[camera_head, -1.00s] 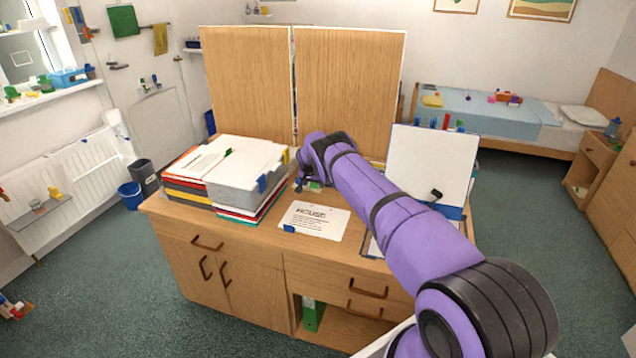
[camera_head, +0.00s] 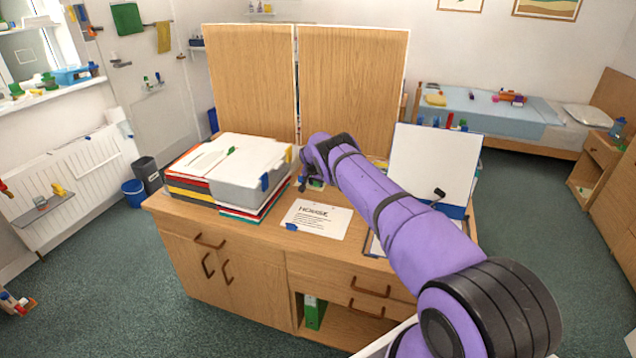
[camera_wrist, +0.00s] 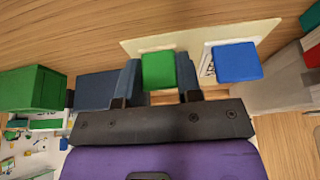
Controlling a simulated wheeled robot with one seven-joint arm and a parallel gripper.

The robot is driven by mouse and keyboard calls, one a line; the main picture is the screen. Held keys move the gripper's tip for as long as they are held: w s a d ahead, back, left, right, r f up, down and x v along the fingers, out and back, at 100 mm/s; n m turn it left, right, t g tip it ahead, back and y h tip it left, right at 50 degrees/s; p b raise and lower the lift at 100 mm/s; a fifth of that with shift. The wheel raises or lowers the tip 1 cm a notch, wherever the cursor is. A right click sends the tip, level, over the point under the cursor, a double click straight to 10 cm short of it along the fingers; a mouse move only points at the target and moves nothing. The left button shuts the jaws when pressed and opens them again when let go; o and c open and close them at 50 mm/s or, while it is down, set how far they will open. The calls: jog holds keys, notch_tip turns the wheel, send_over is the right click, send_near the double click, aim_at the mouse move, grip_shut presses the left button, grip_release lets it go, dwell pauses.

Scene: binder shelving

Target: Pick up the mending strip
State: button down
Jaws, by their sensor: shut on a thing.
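My gripper (camera_wrist: 158,85) is shut on a small green piece (camera_wrist: 158,68) that shows between its two dark blue fingers in the wrist view. I cannot tell for sure whether this piece is the mending strip or part of it. A flat cream strip (camera_wrist: 196,38) lies behind it on a wooden surface. A blue block (camera_wrist: 237,62) sits at the right on that strip, apart from the fingers. In the head view my gripper is low over the desk, between the paper stack and the white board, and my arm mostly hides it.
The wooden desk (camera_head: 228,262) bears a tall stack of papers (camera_head: 235,165) at the left, a printed sheet (camera_head: 318,218) in front, and a leaning white board (camera_head: 436,160) at the right. Two upright wooden panels (camera_head: 352,90) close off the back. A green block (camera_wrist: 30,88) stands left of my fingers.

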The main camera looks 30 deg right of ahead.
notch_tip(320, 180, up, 10)
jog(key=shift+f, duration=0.1)
jog(key=c, duration=1.4)
grip_release()
grip_shut()
notch_tip(320, 180, up, 6)
